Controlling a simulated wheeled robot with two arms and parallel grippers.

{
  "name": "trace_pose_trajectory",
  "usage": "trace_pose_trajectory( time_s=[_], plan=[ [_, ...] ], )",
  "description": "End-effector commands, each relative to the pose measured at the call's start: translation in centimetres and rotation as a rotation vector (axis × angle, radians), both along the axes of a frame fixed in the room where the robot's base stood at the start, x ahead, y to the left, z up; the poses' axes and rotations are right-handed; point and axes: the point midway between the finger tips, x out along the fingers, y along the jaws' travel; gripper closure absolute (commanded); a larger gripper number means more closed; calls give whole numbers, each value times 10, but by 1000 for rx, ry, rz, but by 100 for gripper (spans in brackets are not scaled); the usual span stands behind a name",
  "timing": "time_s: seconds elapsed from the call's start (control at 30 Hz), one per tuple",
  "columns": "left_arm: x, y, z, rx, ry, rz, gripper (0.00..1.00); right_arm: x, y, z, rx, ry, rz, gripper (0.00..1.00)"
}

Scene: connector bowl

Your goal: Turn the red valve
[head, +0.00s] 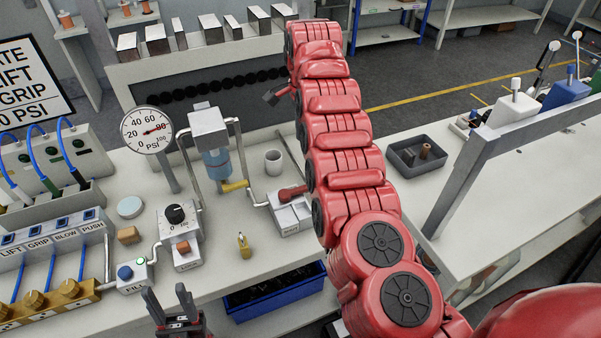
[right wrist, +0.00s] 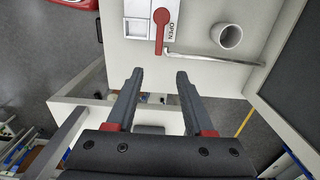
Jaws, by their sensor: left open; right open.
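The red valve (head: 292,192) is a red lever handle on a white block on the bench, just left of my red right arm in the head view. In the right wrist view, the valve handle (right wrist: 161,30) lies beside an "OPEN" label, its straight end towards the gap between my fingers. My right gripper (right wrist: 160,80) is open and empty, its fingertips apart from the handle. In the head view, only a small dark part of it shows beside the arm's far end. My left gripper (head: 172,300) is open and empty at the bottom edge, away from the valve.
A white cup (head: 273,162) and a thin pipe stand close to the valve. A pressure gauge (head: 146,130), a black dial (head: 175,214) and a brass padlock (head: 244,246) are further left. A blue bin (head: 275,295) sits at the bench front. A grey tray (head: 402,158) is right.

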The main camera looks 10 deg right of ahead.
Motion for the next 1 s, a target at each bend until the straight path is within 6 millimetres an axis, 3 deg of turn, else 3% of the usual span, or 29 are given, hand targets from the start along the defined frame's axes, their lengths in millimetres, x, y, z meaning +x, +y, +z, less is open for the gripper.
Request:
trace_pose_trajectory(
  time_s=[0.37, 0.7, 0.87, 1.0],
  plan=[
    [0, 0, 17, 0, 0, 0, 50, -1, 0, -39, -2, 6, 1, 48],
    [0, 0, 49, 0, 0, 0, 50, -3, -1, -115, 0, 9, 1, 48],
    [0, 0, 56, 0, 0, 0, 50, -3, -1, -145, 1, 7, -1, 48],
    [0, 0, 48, 0, 0, 0, 50, -1, -1, -164, 1, 5, -1, 48]
  ],
)
